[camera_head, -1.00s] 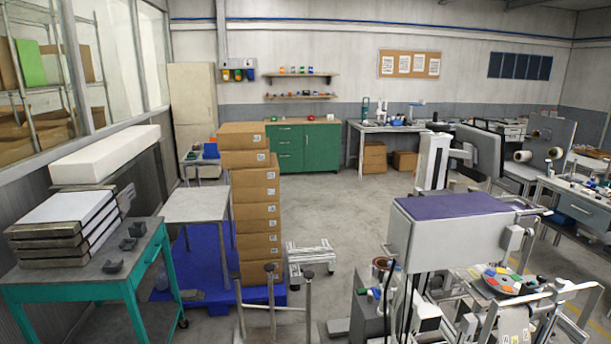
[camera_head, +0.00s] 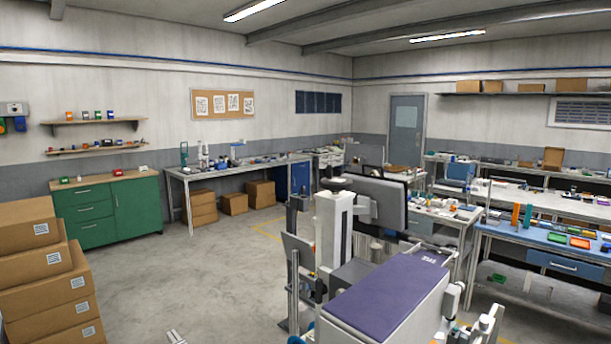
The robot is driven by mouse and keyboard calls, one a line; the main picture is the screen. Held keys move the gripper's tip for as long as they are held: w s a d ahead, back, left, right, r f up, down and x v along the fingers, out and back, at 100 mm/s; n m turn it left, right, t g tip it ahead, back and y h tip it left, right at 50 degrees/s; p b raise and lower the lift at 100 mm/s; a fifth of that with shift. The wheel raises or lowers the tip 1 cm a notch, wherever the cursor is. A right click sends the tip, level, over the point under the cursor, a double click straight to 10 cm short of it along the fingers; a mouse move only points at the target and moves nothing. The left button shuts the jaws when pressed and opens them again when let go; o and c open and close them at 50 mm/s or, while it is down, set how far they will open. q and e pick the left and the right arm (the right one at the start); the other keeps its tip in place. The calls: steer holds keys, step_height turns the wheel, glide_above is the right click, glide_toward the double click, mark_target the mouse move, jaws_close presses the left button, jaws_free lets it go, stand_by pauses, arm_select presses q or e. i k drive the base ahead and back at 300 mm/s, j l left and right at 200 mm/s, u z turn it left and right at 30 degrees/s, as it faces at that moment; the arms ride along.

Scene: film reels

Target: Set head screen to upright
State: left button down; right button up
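A grey screen-like panel (camera_head: 385,203) is joined by a short bracket to the top of a white column (camera_head: 334,240) right of centre. It is the thing that looks most like the head screen. It is seen at an angle and looks somewhat tilted; I cannot tell how far from upright it stands. The foot of the column is hidden behind a nearer machine with a purple top (camera_head: 398,300).
Cardboard boxes (camera_head: 45,270) are stacked at the left. A green cabinet (camera_head: 108,210) and a workbench (camera_head: 235,168) line the back wall. A blue-topped table (camera_head: 550,250) stands at the right. The floor (camera_head: 195,275) between boxes and column is clear.

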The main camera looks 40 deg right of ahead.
mark_target(388, 197)
steer(key=i, duration=1.65)
steer(key=i+z, duration=0.15)
steer(key=z, duration=0.25)
steer(key=i+j+z, duration=0.1)
steer(key=z, duration=0.25)
steer(key=i+j+z, duration=0.15)
steer(key=z, duration=0.25)
steer(key=i+z, duration=0.1)
steer(key=z, duration=1.4)
